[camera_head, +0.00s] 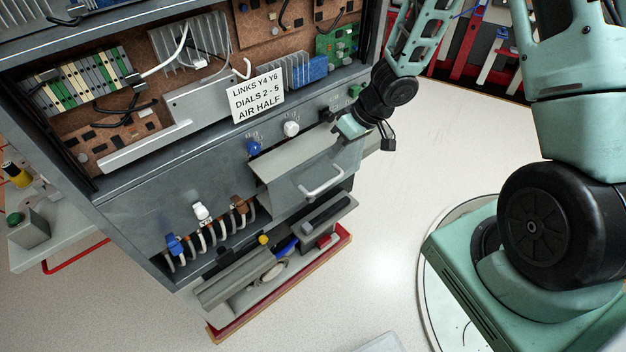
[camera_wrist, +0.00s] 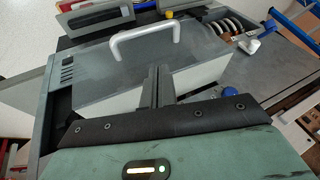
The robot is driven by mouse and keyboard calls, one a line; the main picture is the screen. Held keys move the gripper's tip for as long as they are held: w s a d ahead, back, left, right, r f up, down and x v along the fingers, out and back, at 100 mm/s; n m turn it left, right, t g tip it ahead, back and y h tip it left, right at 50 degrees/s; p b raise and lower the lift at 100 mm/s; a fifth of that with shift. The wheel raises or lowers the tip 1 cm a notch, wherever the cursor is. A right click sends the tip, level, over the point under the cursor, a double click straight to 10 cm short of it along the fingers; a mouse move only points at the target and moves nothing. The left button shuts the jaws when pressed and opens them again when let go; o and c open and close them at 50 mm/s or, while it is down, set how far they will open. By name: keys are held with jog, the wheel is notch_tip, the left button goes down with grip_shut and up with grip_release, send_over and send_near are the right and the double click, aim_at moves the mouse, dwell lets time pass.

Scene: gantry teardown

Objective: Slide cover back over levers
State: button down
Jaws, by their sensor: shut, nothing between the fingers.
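The grey cover (camera_head: 296,160) is a box-like piece with a pale bar handle (camera_head: 322,183) on its front, projecting from the grey cabinet face. My gripper (camera_head: 345,132) is at the cover's right rear end in the head view. In the wrist view its fingers (camera_wrist: 157,86) are together and empty, apart from the handle. Whether the fingertips touch the cover I cannot tell.
Blue (camera_head: 253,147) and white (camera_head: 291,128) knobs sit behind the cover. A tool tray (camera_head: 275,283) is below. A sign (camera_head: 257,95) hangs above. Floor to the right is open.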

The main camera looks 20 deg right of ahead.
aim_at(317, 174)
jog(key=b+x, duration=0.2)
jog(key=x, duration=0.5)
jog(key=shift+a+f, duration=0.15)
jog(key=shift+f, duration=0.2)
jog(key=shift+s+a+f, duration=0.15)
jog(key=shift+a, duration=0.3)
jog(key=shift+s+a+f, duration=0.15)
jog(key=shift+a, duration=0.3)
jog(key=shift+s+a+f, duration=0.15)
jog(key=shift+a+f, duration=0.25)
jog(key=shift+a, duration=0.25)
